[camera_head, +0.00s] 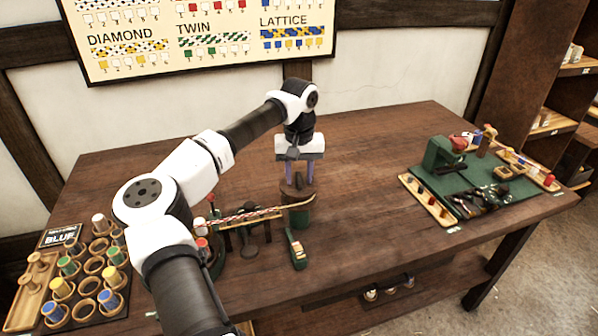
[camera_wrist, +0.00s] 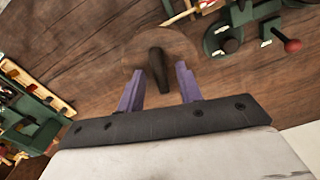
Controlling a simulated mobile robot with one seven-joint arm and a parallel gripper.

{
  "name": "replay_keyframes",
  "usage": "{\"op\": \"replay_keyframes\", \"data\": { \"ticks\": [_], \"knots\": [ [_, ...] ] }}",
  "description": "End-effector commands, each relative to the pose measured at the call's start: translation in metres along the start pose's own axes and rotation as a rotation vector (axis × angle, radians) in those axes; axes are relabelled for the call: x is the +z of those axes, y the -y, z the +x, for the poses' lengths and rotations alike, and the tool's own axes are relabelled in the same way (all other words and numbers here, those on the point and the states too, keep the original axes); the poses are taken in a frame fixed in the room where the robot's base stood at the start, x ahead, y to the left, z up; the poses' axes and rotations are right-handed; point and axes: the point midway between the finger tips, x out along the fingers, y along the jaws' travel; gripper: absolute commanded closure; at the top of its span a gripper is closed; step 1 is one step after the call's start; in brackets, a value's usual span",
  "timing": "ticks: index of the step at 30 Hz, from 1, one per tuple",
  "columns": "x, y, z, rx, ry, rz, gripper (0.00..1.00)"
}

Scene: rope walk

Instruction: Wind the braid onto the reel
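The reel (camera_head: 300,216) stands near the middle of the table, with a green body and a brown round top. In the wrist view its round brown top (camera_wrist: 182,50) carries a dark upright handle (camera_wrist: 157,66). My gripper (camera_head: 299,184) points down over the reel, its purple fingers apart. In the wrist view my gripper (camera_wrist: 160,85) is open, with the handle between or just beyond the fingertips and a gap on each side. The red-and-white braid (camera_head: 250,215) runs from the braiding stand (camera_head: 210,238) at left toward the reel. Whether it is fastened there is unclear.
A small green tool (camera_head: 296,250) lies in front of the reel. A green mat (camera_head: 480,180) with tools and trays lies right. The table between reel and mat is clear.

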Motion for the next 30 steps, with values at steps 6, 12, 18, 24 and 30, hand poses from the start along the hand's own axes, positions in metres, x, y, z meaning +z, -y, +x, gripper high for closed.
{"op": "replay_keyframes", "data": {
  "ticks": [6,12,18,24,30],
  "knots": [
    [0.0,0.0001,0.0006,0.0,0.0,0.0,0.65],
    [0.0,0.0001,0.0004,0.0,0.0,0.0,0.89],
    [0.0,0.0,0.0002,0.0,0.0,0.0,1.0],
    [-0.0001,0.0,0.0002,0.0,0.0,-0.021,1.0],
    [-0.0004,0.0002,0.0005,0.0,0.0,-0.107,1.0]
  ]
}}
